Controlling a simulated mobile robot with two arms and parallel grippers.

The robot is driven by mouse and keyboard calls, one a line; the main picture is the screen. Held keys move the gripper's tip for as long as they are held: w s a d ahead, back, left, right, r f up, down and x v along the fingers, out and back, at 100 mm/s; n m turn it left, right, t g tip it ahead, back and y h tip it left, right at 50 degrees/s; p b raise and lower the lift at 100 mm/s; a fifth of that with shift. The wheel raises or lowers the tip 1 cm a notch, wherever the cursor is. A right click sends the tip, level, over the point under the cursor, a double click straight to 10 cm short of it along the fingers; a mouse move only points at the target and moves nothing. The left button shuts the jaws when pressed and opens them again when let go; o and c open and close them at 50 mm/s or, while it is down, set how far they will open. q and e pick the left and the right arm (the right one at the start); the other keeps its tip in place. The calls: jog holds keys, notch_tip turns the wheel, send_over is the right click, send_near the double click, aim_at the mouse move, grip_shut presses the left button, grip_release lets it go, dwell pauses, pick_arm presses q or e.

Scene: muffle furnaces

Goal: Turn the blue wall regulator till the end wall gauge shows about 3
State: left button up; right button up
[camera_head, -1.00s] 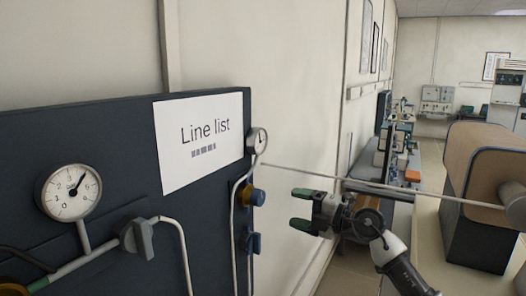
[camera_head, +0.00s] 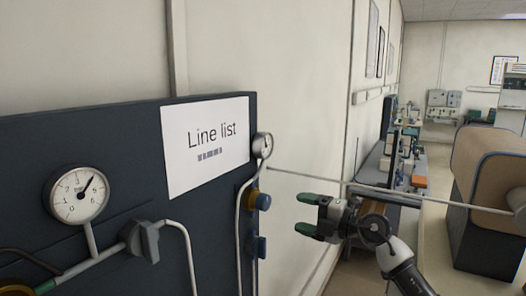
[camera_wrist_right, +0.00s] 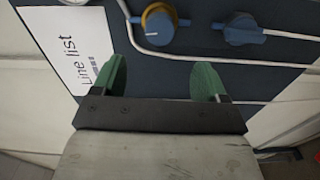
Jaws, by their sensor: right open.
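The blue regulator knob (camera_head: 263,201) with a yellow ring sits low on the right end of the dark panel. It also shows at the top of the right wrist view (camera_wrist_right: 160,26). A small round gauge (camera_head: 263,146) is above it, seen at a slant; its reading is too small to tell. My right gripper (camera_head: 308,214) is open and empty, to the right of the knob and apart from it. In the right wrist view its green fingertips (camera_wrist_right: 162,80) are spread, with the knob beyond the gap. My left gripper is not in view.
A blue valve handle (camera_head: 259,247) is below the regulator. A larger gauge (camera_head: 77,194) and a grey valve handle (camera_head: 143,239) are on the panel's left. A "Line list" sheet (camera_head: 207,147) hangs between. A thin pale rod (camera_head: 400,189) crosses above my right arm. A brown-fronted box (camera_head: 487,175) stands right.

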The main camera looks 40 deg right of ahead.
aim_at(268, 202)
jog(key=w+a+r+n+g+y+b, duration=0.1)
jog(key=w+a+n+g+y+b, duration=0.3)
jog(key=n+b, duration=0.65)
jog(key=s+d+r+n+h+b, duration=0.35)
jog(key=n+h+b, duration=0.2)
jog(key=n, duration=0.25)
jog(key=shift+m+y, duration=0.25)
jog(key=p+x, duration=1)
jog(key=shift+d+f, duration=0.1)
jog(key=shift+d, duration=0.05)
jog(key=shift+w+f+g, duration=0.3)
jog(key=shift+w+f, duration=0.05)
jog(key=shift+w, duration=0.2)
jog(key=shift+c, duration=0.5)
